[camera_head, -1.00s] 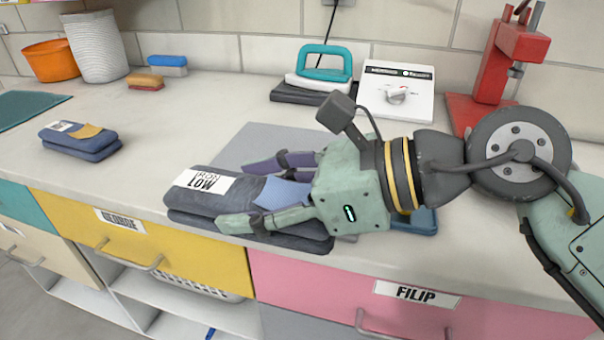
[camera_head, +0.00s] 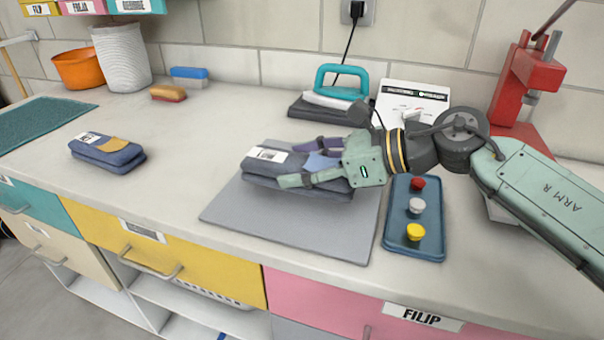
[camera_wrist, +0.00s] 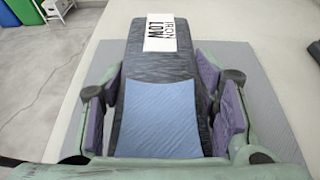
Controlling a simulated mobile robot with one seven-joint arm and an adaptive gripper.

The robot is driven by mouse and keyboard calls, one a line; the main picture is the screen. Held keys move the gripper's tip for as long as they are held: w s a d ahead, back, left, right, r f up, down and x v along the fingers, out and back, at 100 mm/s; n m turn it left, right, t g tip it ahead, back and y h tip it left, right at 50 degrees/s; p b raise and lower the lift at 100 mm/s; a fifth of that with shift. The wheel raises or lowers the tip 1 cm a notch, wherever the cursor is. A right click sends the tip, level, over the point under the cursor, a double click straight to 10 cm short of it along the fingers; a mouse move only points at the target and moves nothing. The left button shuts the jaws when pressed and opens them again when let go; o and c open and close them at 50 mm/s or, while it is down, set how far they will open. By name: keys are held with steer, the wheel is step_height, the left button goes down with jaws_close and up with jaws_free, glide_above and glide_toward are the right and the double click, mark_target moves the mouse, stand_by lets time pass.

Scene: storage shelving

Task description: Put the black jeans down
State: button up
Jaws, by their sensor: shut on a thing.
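The folded dark jeans (camera_head: 262,178), with a white label and a blue patch, are over the grey mat (camera_head: 290,228) on the counter. My gripper (camera_head: 314,166) is shut on them, with one finger along each long side. In the wrist view the jeans (camera_wrist: 155,62) lie lengthwise between the purple finger pads, and the label reads "IRON LOW". The grey mat (camera_wrist: 265,90) shows below them on both sides. I cannot tell whether their underside touches the mat. A second folded pair of blue jeans (camera_head: 107,151) with a tan patch lies on the counter at left.
A blue tray (camera_head: 414,244) with red, white and yellow knobs lies right of the mat. A teal-handled iron (camera_head: 342,85), a white box (camera_head: 414,101) and a red press (camera_head: 531,75) stand behind. The counter between both pairs of jeans is clear.

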steer(key=shift+s+f, duration=0.15)
steer(key=shift+f, duration=1.2)
steer(key=shift+f, duration=0.15)
steer(key=o, duration=1.5)
steer(key=shift+r+p, duration=0.25)
steer(key=shift+p, duration=0.05)
steer(key=b+v, duration=0.2)
steer(key=v, duration=1)
